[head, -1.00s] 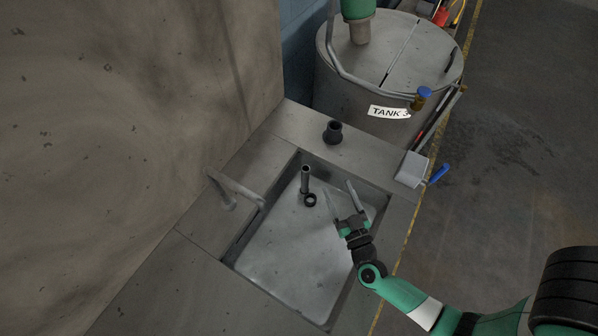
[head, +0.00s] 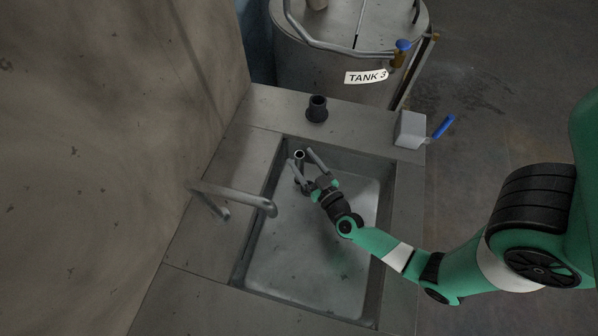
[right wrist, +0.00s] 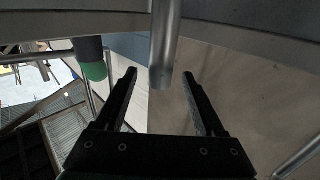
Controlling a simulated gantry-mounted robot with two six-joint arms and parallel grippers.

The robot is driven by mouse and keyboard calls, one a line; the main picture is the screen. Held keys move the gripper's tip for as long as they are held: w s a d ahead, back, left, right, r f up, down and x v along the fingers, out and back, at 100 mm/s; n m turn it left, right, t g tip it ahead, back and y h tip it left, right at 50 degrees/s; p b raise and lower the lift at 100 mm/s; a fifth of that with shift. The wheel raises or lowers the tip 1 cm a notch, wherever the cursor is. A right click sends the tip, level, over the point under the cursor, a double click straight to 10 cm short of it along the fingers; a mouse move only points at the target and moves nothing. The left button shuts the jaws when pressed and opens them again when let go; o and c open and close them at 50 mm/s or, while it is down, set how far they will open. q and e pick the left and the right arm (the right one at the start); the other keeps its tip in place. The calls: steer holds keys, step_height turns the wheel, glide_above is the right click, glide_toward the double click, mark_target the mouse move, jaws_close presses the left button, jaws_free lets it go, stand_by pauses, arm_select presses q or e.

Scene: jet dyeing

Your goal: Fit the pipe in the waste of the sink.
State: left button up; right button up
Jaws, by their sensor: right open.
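The grey metal pipe (head: 299,155) stands upright near the back left of the sink basin (head: 310,255), its open top facing up. My right gripper (head: 301,160) is open at the pipe, with a finger on either side of it. In the right wrist view the pipe (right wrist: 163,45) shows between the open fingertips (right wrist: 159,75), with gaps on both sides. The waste is hidden behind my gripper, so I cannot tell how the pipe's foot sits relative to it. My left gripper is not in view.
A bent metal tap (head: 240,196) reaches over the sink's left edge. A dark cup-like part (head: 317,108) stands on the counter behind the sink. A grey box (head: 411,130) with a blue lever is at the back right corner. The basin's front is clear.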

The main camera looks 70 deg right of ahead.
steer(key=b+x, duration=0.1)
steer(key=x, duration=0.4)
steer(key=shift+w+d+f+b, duration=0.15)
steer(key=shift+f+b, duration=0.05)
steer(key=shift+b, duration=0.2)
jaws_close()
stand_by(1.0)
